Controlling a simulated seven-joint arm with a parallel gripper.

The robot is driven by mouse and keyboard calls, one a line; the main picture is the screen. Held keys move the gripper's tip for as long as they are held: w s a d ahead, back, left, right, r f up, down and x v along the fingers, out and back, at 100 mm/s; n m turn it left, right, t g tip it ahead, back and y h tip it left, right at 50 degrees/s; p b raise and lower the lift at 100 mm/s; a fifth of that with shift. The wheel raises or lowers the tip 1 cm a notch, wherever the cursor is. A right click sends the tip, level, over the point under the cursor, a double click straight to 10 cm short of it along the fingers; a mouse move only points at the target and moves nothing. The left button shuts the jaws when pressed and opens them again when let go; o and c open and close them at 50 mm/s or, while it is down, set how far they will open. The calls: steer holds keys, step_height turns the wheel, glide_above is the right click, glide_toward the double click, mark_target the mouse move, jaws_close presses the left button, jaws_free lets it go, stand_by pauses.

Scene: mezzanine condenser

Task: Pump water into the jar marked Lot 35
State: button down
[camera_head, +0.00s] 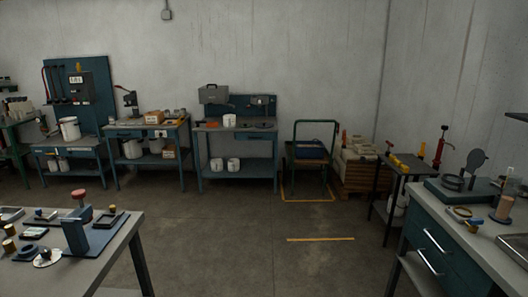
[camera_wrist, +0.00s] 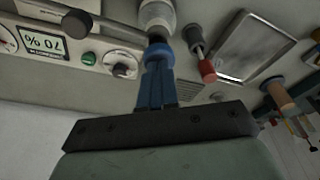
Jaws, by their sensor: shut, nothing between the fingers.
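My gripper (camera_wrist: 156,55) shows in the wrist view with its blue fingers together and nothing between them. The fingertips are close to a pale grey-white cylindrical part (camera_wrist: 157,14) at the top; I cannot tell whether they touch it. A grey rod with a dark knob end (camera_wrist: 78,22) lies to the left of the tips. I cannot see my gripper in the head view. No label reading Lot 35 is legible, and I cannot pick out that jar or a water pump with certainty. A red upright tool (camera_head: 441,142) shows at the right in the head view.
In the wrist view, an upside-down display (camera_wrist: 42,43) reads 70 %, near a green button (camera_wrist: 88,58), a knob (camera_wrist: 120,65), a red-ended handle (camera_wrist: 207,70) and a metal tray (camera_wrist: 249,46). Benches line the head view; the floor (camera_head: 235,235) between them is clear.

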steer(key=shift+x, duration=0.8)
steer(key=shift+s+a+r, duration=0.1)
steer(key=shift+a+r, duration=0.05)
steer(key=shift+w+d+v, duration=0.1)
steer(key=shift+d+v, duration=0.05)
steer(key=shift+v, duration=0.75)
steer(key=shift+w+d+v, duration=0.1)
steer(key=shift+d+v, duration=0.05)
steer(key=shift+v, duration=0.75)
steer(key=shift+w+d+v, duration=0.1)
steer(key=shift+d+v, duration=0.05)
steer(key=shift+v, duration=0.75)
steer(key=shift+r, duration=0.1)
steer(key=d+v, duration=0.1)
steer(key=v, duration=0.3)
steer(key=shift+a+x, duration=0.2)
steer(key=shift+x, duration=0.8)
steer(key=shift+a+x, duration=0.2)
steer(key=shift+x, duration=0.75)
steer(key=shift+a+x, duration=0.25)
steer(key=shift+x, duration=0.75)
